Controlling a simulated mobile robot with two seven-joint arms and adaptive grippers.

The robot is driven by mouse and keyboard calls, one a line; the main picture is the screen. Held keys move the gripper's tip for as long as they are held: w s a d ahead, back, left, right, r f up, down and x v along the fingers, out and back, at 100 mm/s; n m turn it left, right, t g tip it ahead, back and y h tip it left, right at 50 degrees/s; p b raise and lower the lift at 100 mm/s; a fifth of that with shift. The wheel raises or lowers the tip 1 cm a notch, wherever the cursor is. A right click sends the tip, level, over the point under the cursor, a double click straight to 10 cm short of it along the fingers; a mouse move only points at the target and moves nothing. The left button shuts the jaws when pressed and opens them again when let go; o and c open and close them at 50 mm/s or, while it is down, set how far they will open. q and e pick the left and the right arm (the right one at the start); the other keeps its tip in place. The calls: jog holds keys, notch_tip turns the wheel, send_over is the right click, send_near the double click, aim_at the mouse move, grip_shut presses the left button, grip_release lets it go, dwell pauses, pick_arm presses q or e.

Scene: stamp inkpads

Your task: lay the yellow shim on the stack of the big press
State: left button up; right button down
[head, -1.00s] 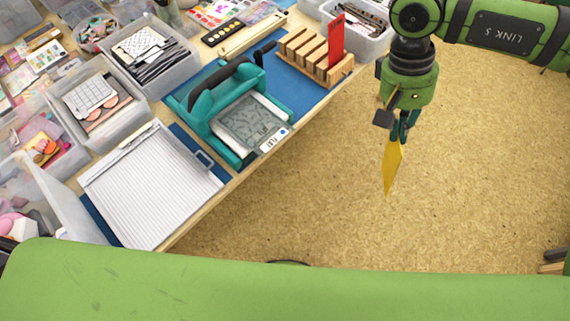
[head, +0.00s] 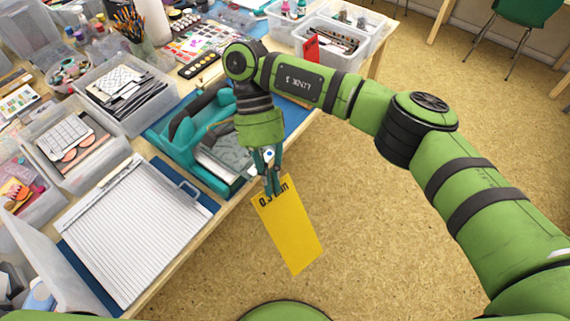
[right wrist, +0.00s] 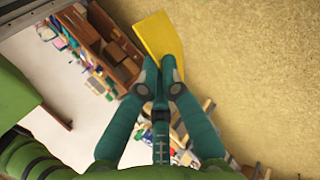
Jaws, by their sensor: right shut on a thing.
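The yellow shim (head: 288,232) is a flat plate with dark print near its top end. My right gripper (head: 271,188) is shut on that end, and the shim hangs tilted in front of the table edge, over the floor. In the right wrist view the shim (right wrist: 157,42) sticks out beyond the fingertips (right wrist: 160,80). The big press (head: 183,135) is teal with a dark handle and stands on a blue mat. My right gripper and forearm hide part of it, and its stack (head: 228,157) shows only partly. My left gripper is not in view.
A white ribbed board (head: 125,230) lies left of the press. Clear bins (head: 75,150) stand behind it. A red plate (head: 311,47) shows behind my right arm. More bins (head: 325,50) stand at the far table end. Open floor lies right of the table.

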jog(key=w+a+m+t+y+b, duration=0.1)
jog(key=w+a+m+t+y, duration=0.2)
jog(key=m+y, duration=0.65)
jog(key=w+a+m+t+y+b, duration=0.15)
jog(key=w+a+m+y, duration=0.35)
jog(key=m, duration=0.7)
jog(key=w+d+f+m+t, duration=0.2)
jog(key=d+f+m+t, duration=0.3)
jog(key=f+m+t, duration=0.1)
jog(key=w+d+f+m+t+b, duration=0.1)
jog(key=w+d+f+m+t, duration=0.2)
jog(key=d+f+m+t, duration=0.3)
jog(key=shift+f+m+t+h+b, duration=0.4)
jog(key=shift+f+m+t, duration=0.5)
jog(key=shift+t, duration=1.45)
jog(key=shift+d+f, duration=0.1)
jog(key=shift+f, duration=0.05)
jog(key=shift+f+b, duration=0.6)
jog(key=shift+f, duration=0.15)
